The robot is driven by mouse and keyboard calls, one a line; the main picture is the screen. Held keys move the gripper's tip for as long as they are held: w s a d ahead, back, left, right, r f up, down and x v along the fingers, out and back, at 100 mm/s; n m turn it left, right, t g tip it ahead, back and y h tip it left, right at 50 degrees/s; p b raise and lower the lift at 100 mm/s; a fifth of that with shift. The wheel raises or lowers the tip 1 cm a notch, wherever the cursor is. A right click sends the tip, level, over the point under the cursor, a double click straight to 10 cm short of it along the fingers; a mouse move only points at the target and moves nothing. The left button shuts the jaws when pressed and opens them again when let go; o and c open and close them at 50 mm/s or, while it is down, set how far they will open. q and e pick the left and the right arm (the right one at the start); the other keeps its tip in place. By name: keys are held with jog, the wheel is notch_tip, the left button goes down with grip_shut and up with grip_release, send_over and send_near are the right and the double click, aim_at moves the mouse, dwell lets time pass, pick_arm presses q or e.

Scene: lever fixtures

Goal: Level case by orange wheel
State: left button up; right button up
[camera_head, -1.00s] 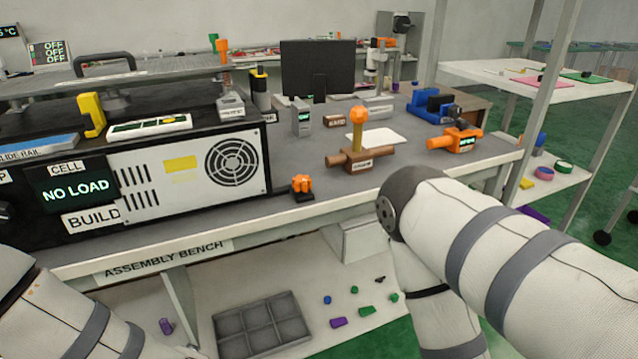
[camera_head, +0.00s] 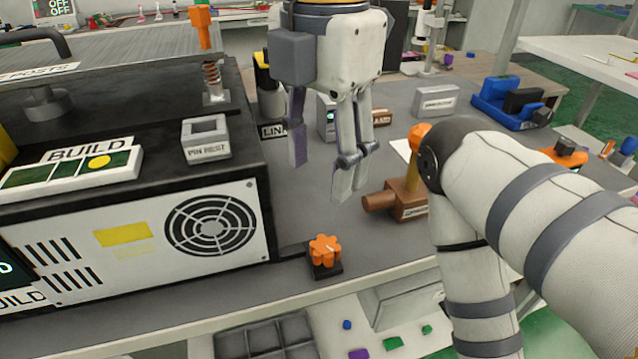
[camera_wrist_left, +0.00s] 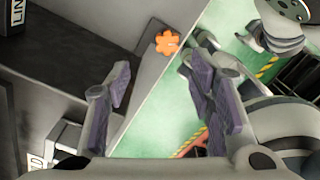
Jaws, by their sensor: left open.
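The orange wheel (camera_head: 324,249) is a small lobed knob on a dark base near the bench's front edge, at the right end of the case. The case (camera_head: 145,238) is a black box with a white vented front and a round fan grille; I cannot judge its tilt. My left gripper (camera_head: 320,178) hangs open and empty, fingers downward, above the bench behind the wheel and apart from it. In the left wrist view the wheel (camera_wrist_left: 167,42) shows beyond the spread fingers (camera_wrist_left: 160,85). My right arm is in the head view, but its gripper is not.
A brown fixture with an orange-topped lever (camera_head: 408,190) stands right of my left gripper, partly behind my right arm. The bench around the wheel is clear.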

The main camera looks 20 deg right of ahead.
aim_at(325, 245)
pick_arm(q)
jog(key=f, duration=0.1)
jog(key=s+f, duration=0.1)
jog(key=f, duration=0.1)
jog(key=shift+s, duration=0.2)
notch_tip(325, 245, down, 8)
jog(key=shift+f+b, duration=0.15)
jog(key=shift+b, duration=0.15)
jog(key=c, duration=1.2)
jog(key=shift+o, duration=0.2)
pick_arm(e)
jog(key=shift+s+f, duration=0.35)
jog(key=shift+s, duration=0.35)
jog(key=shift+w+r, duration=0.1)
